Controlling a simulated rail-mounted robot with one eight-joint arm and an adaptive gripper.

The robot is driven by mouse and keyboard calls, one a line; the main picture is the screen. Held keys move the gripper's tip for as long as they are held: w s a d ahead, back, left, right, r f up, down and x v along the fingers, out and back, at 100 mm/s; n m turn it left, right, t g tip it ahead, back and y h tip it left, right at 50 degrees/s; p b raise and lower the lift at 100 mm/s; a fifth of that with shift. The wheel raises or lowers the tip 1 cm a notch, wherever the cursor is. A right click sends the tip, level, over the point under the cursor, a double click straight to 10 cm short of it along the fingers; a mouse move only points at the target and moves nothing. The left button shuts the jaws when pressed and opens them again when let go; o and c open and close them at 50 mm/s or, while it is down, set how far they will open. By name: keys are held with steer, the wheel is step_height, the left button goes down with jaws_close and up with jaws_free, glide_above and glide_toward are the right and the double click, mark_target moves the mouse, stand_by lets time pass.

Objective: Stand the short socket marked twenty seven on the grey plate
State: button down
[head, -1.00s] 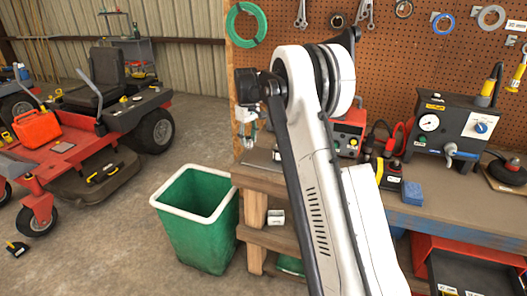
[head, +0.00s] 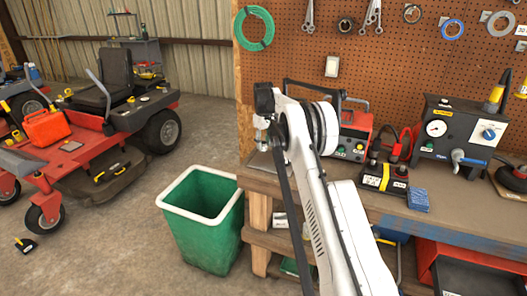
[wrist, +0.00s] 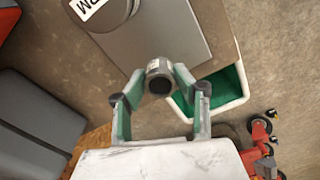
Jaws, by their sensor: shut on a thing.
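My gripper (wrist: 159,88) is shut on a short metallic socket (wrist: 158,67), its green-lined fingers on either side of it. The socket's dark round opening faces the wrist camera; no number is readable on it. The grey plate (wrist: 178,28) lies behind the socket, which overlaps the plate's near edge in the wrist view. I cannot tell whether the socket touches the plate. In the head view my gripper (head: 262,136) is small, above the bench's left end, and the plate (head: 258,161) shows partly beneath it behind my arm.
A round grey object (wrist: 106,14) with a white label sits by the plate. A green bin (head: 203,222) stands below the bench's left end. A red-and-black power unit (head: 353,137) and a blue block (head: 418,199) stand farther right on the bench. A pegboard (head: 400,60) rises behind.

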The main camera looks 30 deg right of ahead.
mark_target(263, 151)
steer(key=shift+f, duration=1.9)
steer(key=shift+f, duration=0.15)
steer(key=c, duration=1.3)
jaws_free()
